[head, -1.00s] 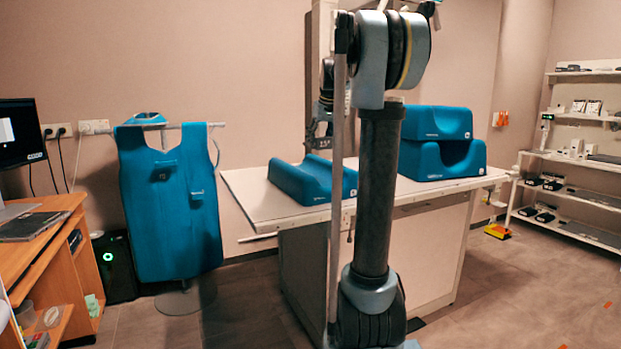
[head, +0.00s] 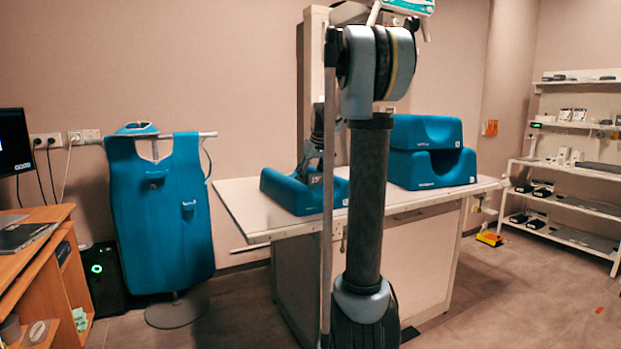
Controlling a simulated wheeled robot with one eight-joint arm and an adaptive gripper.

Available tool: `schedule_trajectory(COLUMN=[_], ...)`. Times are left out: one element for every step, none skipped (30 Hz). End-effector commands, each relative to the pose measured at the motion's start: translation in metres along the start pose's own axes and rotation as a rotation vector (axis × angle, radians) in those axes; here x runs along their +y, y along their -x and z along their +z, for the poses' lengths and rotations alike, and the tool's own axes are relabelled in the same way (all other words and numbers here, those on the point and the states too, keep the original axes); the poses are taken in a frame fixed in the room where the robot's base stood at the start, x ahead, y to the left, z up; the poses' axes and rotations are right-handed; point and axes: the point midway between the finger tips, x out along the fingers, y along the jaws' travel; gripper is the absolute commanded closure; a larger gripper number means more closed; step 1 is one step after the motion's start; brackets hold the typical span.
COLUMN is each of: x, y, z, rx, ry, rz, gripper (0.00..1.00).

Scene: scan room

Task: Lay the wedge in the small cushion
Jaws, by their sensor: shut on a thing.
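The small cushion (head: 284,194), blue with a hollow in its top, lies on the left part of the table. My gripper (head: 314,166) points down over its hollow, partly hidden behind my arm. It is shut on a small dark piece with pale marks, which I take to be the wedge (head: 315,181). The wedge's lower end is low in the hollow; I cannot tell whether it touches the cushion.
Two larger blue cushions (head: 430,168) are stacked on the right of the white table (head: 238,203). A blue apron (head: 165,215) hangs on a stand at left, by a wooden desk (head: 30,265). Shelves (head: 575,198) stand at right.

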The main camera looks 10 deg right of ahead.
Motion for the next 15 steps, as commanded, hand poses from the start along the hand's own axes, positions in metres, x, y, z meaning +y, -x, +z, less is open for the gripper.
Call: schedule_trajectory(x=[0.0001,0.0001,0.0001,0.0001,0.0002,0.0002,0.0002,0.0002,0.0002,0.0002,0.0002,0.0003,0.0003,0.0003,0.0003], y=[0.0001,0.0001,-0.0001,-0.0005,-0.0011,-0.0020,-0.0027,-0.0033,-0.0042,-0.0049,-0.0056,-0.0066,-0.0073,-0.0080,-0.0089], z=[-0.0001,-0.0001,0.0000,0.0002,0.0004,0.0007,0.0010,0.0012,0.0016,0.0019,0.0022,0.0026,0.0029,0.0032,0.0035], rx=[0.000,0.000,0.000,0.000,0.000,0.000,0.000,0.000,0.000,0.000,0.000,0.000,0.000,0.000,0.000], ry=[0.000,0.000,0.000,0.000,0.000,0.000,0.000,0.000,0.000,0.000,0.000,0.000,0.000,0.000,0.000], rz=[0.000,0.000,0.000,0.000,0.000,0.000,0.000,0.000,0.000,0.000,0.000,0.000,0.000,0.000,0.000], gripper=[0.69,0.69,0.69,0.69,0.69,0.69,0.69,0.69,0.69,0.69,0.69,0.69,0.69,0.69,0.69])
